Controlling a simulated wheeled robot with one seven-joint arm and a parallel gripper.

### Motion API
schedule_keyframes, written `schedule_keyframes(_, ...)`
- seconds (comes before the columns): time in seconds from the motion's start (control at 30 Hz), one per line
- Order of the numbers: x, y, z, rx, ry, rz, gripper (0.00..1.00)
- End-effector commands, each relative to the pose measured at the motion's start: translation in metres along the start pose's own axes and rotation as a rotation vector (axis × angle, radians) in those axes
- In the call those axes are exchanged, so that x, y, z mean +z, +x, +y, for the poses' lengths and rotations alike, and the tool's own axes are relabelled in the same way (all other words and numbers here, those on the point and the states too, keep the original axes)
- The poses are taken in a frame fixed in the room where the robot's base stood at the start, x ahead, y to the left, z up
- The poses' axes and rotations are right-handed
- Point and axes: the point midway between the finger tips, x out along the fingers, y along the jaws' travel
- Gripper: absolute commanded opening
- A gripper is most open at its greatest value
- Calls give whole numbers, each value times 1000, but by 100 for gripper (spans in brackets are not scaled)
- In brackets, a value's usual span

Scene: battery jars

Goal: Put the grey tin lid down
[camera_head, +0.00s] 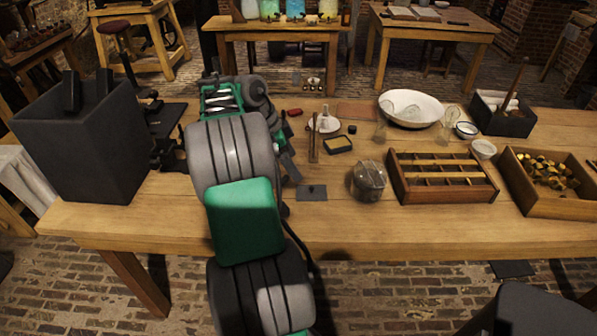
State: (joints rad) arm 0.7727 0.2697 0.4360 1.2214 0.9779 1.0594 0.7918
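A flat dark grey square piece with a small knob (311,192) lies on the wooden bench near its front edge. I cannot tell if it is the grey tin lid. A round greyish jar or tin (368,181) stands to its right; its top is hard to make out. My arm rises from the bottom and covers part of the bench. Part of my gripper (289,167) shows low beside the arm, just up and left of the square piece. Its fingers are mostly hidden, and I cannot see anything held.
A tall dark grey box (90,150) stands on the left. A wooden compartment tray (441,198) and a wooden box of yellowish pieces (525,205) stand on the right. A white basin (411,107), glass vessels and a sponge-like block (338,145) are behind. Bare bench lies along the front.

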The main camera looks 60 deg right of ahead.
Motion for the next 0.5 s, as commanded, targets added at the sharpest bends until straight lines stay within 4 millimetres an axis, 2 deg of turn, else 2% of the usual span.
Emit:
schedule_keyframes(0.17,5,-11,1,-9,-30,-3,86)
schedule_keyframes(0.23,24,-27,4,-47,-151,-14,86)
schedule_keyframes(0.27,39,-38,7,-74,-238,-21,86)
schedule_keyframes(0.37,108,-86,38,-211,-675,-49,86)
schedule_keyframes(0.4,141,-104,62,-280,-890,-59,86)
schedule_keyframes(0.47,188,-125,108,-387,-1219,-69,86)
schedule_keyframes(0.5,216,-133,143,-458,-1434,-74,86)
